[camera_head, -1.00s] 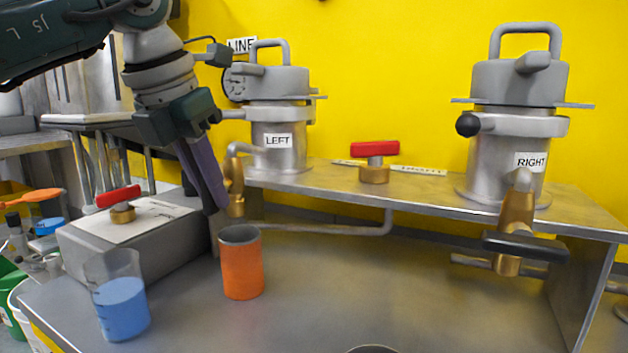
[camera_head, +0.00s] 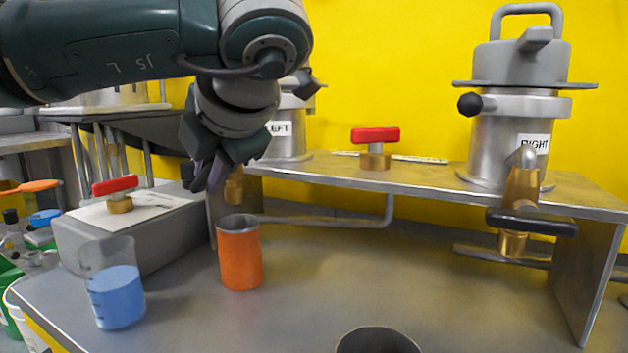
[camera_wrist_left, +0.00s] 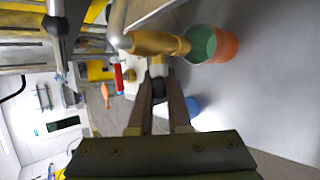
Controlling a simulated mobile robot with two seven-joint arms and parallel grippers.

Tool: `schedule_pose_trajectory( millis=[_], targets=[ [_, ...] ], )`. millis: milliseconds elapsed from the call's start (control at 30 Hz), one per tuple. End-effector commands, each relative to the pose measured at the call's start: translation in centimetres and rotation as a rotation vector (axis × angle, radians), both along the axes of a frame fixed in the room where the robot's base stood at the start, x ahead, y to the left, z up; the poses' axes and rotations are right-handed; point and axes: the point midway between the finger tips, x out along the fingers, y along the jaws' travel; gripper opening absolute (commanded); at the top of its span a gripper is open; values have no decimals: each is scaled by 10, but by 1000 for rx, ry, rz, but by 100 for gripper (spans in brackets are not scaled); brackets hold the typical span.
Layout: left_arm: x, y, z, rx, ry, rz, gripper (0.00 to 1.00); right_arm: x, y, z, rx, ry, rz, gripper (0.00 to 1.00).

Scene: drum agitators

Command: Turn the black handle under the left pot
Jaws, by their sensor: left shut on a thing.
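The left pot (camera_head: 290,145) stands on the metal shelf, mostly hidden behind my left arm. Its brass valve (camera_head: 234,186) hangs below the shelf's left end and also shows in the left wrist view (camera_wrist_left: 158,44). My left gripper (camera_head: 203,182) is at this valve, its fingers pointing down. In the left wrist view the fingers are shut on the black handle (camera_wrist_left: 158,88), which shows as a small dark piece between them just under the brass body. In the head view the arm and fingers hide the handle. My right gripper is not in view.
An orange cup (camera_head: 240,258) stands close below the left valve, with a beaker of blue liquid (camera_head: 117,298) to its left. A grey box with a red-handled valve (camera_head: 116,190) is left of the gripper. The right pot (camera_head: 512,140) has its own black handle (camera_head: 532,222).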

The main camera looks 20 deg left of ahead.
Motion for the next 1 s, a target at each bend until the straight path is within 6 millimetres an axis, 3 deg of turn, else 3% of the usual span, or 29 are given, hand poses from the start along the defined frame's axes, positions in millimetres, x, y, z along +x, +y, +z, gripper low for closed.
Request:
schedule_pose_trajectory(
  millis=[167, 600, 1000],
  targets=[
    [1, -2, 1, 172, -17, -2, 0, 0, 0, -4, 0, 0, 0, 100],
    [1, -3, 2, 555, -49, -2, 0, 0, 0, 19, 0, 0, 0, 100],
    [0, -2, -2, 740, -63, 2, 0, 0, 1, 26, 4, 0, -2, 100]
  ],
)
